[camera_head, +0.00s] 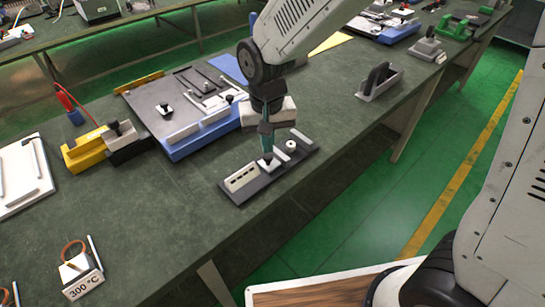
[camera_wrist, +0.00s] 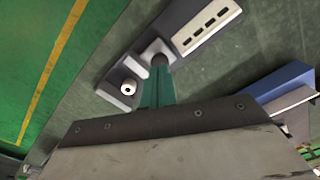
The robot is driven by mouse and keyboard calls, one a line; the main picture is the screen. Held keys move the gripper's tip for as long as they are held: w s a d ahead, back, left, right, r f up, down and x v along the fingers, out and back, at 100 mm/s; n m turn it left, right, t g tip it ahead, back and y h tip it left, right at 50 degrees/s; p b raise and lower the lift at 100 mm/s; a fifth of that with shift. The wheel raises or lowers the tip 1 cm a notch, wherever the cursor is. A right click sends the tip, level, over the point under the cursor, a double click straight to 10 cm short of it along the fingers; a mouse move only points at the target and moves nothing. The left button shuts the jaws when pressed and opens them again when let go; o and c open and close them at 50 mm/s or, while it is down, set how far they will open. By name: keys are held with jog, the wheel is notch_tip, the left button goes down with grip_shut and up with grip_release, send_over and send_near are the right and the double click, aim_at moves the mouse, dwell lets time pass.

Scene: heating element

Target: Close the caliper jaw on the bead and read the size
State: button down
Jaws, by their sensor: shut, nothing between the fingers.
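The caliper stand is a dark flat base (camera_head: 253,189) near the table's right edge, and it also shows in the wrist view (camera_wrist: 181,14). On it are a light slotted scale block (camera_head: 241,177), a small light jaw block (camera_head: 269,162) with a dark knob, and a white round bead (camera_head: 290,146) at the far end.
A blue-edged tray (camera_head: 205,136) with grey parts stands left of the gripper. A yellow and black clamp (camera_head: 95,147) is further left. A grey holder (camera_head: 380,81) stands behind to the right. The table in front of the stand is clear.

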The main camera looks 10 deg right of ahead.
jog(key=shift+f, duration=0.8)
dwell(0.4)
jog(key=shift+w+d+f, duration=0.1)
jog(key=shift+w+d, duration=0.3)
jog(key=shift+d, duration=0.35)
jog(key=shift+w+d+f, duration=0.1)
jog(key=shift+w+d, duration=0.3)
jog(key=shift+d, duration=0.3)
jog(key=shift+w+d+f, duration=0.1)
jog(key=shift+w+d, duration=0.3)
jog(key=shift+d, duration=0.35)
dwell(1.4)
dwell(0.6)
jog(key=shift+w+r, duration=0.2)
jog(key=shift+r, duration=3.45)
